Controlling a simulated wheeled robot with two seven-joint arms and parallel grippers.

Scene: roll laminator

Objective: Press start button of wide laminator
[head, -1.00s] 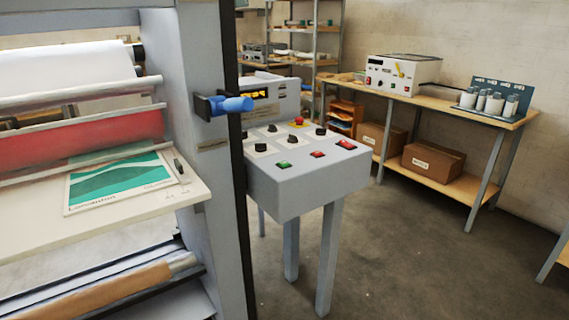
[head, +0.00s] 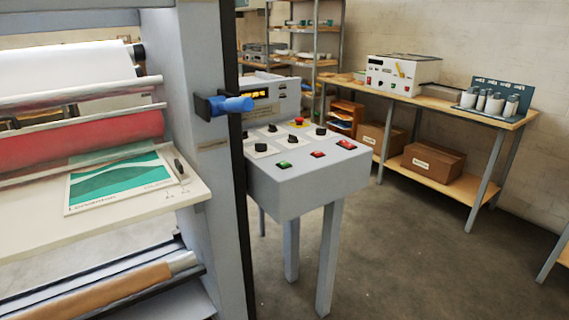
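The wide laminator (head: 182,70) fills the left side of the head view, with a white roll, a red roller and a feed table. Its grey control console (head: 300,195) stands on legs just right of the frame. The console's display (head: 260,94) is lit orange. Neither of my grippers is in view.
A printed green sheet (head: 120,185) lies on the feed table. A blue handle (head: 232,105) juts from the laminator frame. A wooden bench (head: 440,102) with a smaller machine (head: 400,72) and cardboard boxes (head: 433,160) stands behind right. The floor (head: 400,260) right of the console is clear.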

